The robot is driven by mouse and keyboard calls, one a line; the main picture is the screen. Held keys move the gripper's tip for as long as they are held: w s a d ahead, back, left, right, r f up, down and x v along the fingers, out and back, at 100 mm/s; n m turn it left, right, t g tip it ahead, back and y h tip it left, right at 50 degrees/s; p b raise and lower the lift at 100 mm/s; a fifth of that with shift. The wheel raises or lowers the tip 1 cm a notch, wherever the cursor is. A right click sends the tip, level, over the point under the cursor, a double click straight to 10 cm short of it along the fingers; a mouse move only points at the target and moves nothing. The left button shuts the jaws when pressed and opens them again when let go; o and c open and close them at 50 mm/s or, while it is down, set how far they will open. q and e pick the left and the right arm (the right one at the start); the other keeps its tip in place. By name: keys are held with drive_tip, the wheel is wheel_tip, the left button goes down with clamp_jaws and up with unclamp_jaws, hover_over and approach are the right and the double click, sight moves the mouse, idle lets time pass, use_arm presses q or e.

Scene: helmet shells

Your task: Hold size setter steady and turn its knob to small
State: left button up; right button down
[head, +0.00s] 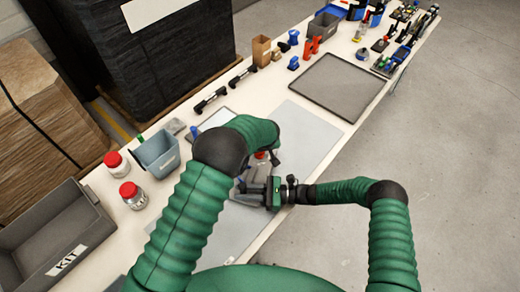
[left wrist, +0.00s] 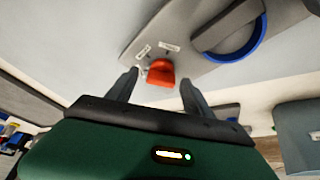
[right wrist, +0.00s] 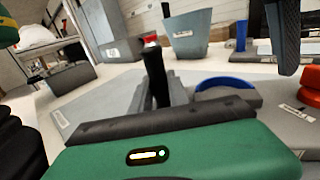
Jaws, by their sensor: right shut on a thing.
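The size setter is a grey plate (left wrist: 205,35) with a red knob (left wrist: 160,72), a blue-rimmed dark round part (left wrist: 238,38) and two small labels too small to read. The red knob also shows in the right wrist view (right wrist: 311,80). My left gripper (left wrist: 158,79) is open, its fingers on either side of the knob with gaps visible; in the head view its tips are mostly hidden by its own arm. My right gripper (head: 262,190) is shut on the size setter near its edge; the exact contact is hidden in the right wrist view.
Two red-lidded jars (head: 132,194), a grey-blue bin (head: 158,153) and a KIT tray (head: 58,240) stand left on the white table. A pale mat (head: 305,130) beside the setter has bare room.

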use_arm(q)
clamp_jaws()
drive_tip(key=shift+m, duration=0.4)
drive_tip(key=m, duration=0.1)
drive_tip(key=m+h, duration=0.1)
drive_tip(key=m, duration=0.1)
drive_tip(key=shift+a+m+h, duration=0.2)
drive_tip(key=shift+m+h, duration=0.1)
drive_tip(key=m+h, duration=0.1)
drive_tip(key=m, duration=0.1)
drive_tip(key=m+h, duration=0.1)
drive_tip(key=m, duration=0.2)
drive_tip(key=shift+a+g, duration=0.2)
drive_tip(key=shift+g, duration=0.1)
drive_tip(key=m+g+h, duration=0.1)
drive_tip(key=m, duration=0.3)
drive_tip(key=shift+w+a+m, duration=0.1)
drive_tip(key=shift+w+m, duration=0.05)
drive_tip(key=shift+m, duration=0.25)
drive_tip(key=shift+w+m+g+h, duration=0.1)
drive_tip(key=shift+m+g+h, duration=0.55)
drive_tip(key=shift+m, duration=1.25)
use_arm(e)
drive_tip(key=shift+s, duration=0.1)
